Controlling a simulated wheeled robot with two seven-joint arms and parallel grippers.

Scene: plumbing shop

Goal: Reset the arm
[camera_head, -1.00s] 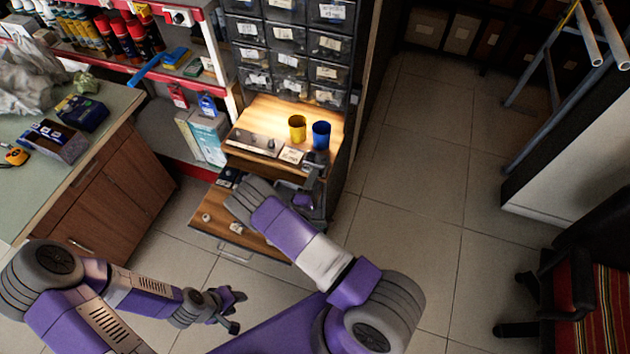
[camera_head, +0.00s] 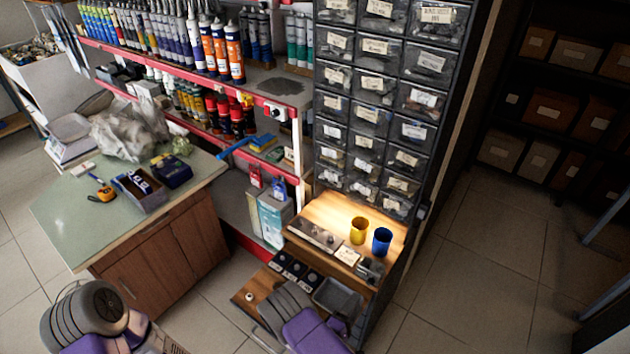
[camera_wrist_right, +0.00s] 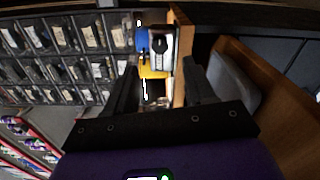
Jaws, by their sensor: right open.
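My right arm (camera_head: 310,335) reaches in from the bottom edge of the head view over a pulled-out drawer. Its right gripper (camera_head: 371,270) is dark and partly hidden, just in front of the blue cup (camera_head: 382,242). In the right wrist view the two black fingers of the right gripper (camera_wrist_right: 160,88) stand apart, with nothing gripped between them. The yellow cup (camera_head: 358,231) stands to the left of the blue cup on the lit wooden shelf. My left arm (camera_head: 95,310) shows only at the bottom left, and its gripper is outside the frame.
The lit wooden shelf (camera_head: 330,211) lies under a cabinet of small labelled drawers (camera_head: 375,95). The open drawer (camera_head: 258,288) sticks out below it, with a grey tray (camera_head: 338,298). A green-topped counter (camera_head: 80,215) stands left. Floor at the right (camera_head: 470,270) is clear.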

